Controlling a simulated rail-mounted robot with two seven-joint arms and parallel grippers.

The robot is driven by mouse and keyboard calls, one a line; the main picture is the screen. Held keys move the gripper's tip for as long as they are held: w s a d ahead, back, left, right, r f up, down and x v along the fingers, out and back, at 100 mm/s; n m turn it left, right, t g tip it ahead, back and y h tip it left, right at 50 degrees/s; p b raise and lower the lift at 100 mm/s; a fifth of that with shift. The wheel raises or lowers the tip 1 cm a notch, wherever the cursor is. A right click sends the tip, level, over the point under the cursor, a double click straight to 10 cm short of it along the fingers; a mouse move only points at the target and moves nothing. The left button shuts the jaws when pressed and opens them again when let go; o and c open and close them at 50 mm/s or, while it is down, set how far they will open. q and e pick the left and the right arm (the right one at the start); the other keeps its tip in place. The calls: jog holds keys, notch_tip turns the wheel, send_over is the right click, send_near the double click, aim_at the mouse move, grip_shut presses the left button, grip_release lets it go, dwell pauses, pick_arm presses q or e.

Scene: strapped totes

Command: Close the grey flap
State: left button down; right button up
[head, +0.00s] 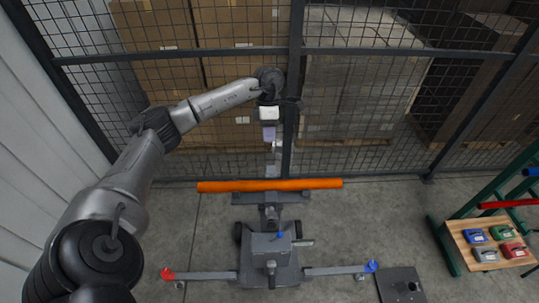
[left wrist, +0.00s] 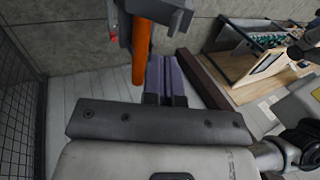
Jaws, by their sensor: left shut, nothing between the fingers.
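Four-coloured small items lie on a wooden board at the right edge of the head view. The grey one (head: 484,255) is at the front left of them, and I cannot make out its flap or whether that stands open. My left gripper (head: 271,170) hangs in the upper middle of the head view, pointing down, well left of the board. It is shut and empty. Its purple-grey fingers show in the left wrist view (left wrist: 166,80). My right gripper is in neither view.
Beside the grey item lie a blue (head: 473,235), a green (head: 502,232) and a red one (head: 514,250). The wooden board (head: 456,236) sits on a green frame (head: 440,240). A mesh fence (head: 350,52) stands behind my left arm, with cardboard boxes (head: 160,80) beyond it.

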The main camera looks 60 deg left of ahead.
aim_at(270, 171)
pick_arm(q)
jog(key=shift+s+d+r+p+x, duration=0.15)
jog(key=shift+p+x, duration=0.25)
jog(key=shift+x, duration=0.75)
jog(key=shift+s+d+r+p+x, duration=0.1)
jog(key=shift+d+p+x, duration=0.25)
jog(key=shift+x, duration=0.75)
jog(key=shift+s+d+r+p+x, duration=0.1)
jog(key=shift+p+x, duration=0.4)
jog(key=shift+x, duration=0.65)
jog(key=shift+d+f, duration=0.1)
jog(key=shift+s+d+f+t+y+b, duration=0.3)
jog(key=shift+d+y+b, duration=0.2)
jog(key=shift+b, duration=0.15)
jog(key=shift+s+d+f+t+y+b, duration=0.2)
jog(key=shift+d+t+y+b, duration=0.1)
jog(key=shift+d+y+b, duration=0.25)
jog(key=d+f+b, duration=0.1)
jog(key=b, duration=0.1)
jog(key=s+d+y+b, duration=0.1)
jog(key=b, duration=0.1)
jog(key=d+f+t+y+b, duration=0.1)
jog(key=shift+s+d+f+b, duration=0.1)
jog(key=shift+s+f+b, duration=0.2)
jog(key=shift+f+b, duration=0.1)
jog(key=shift+s+d+f+b, duration=0.3)
jog(key=shift+d+f+b, duration=0.4)
jog(key=shift+b, duration=0.5)
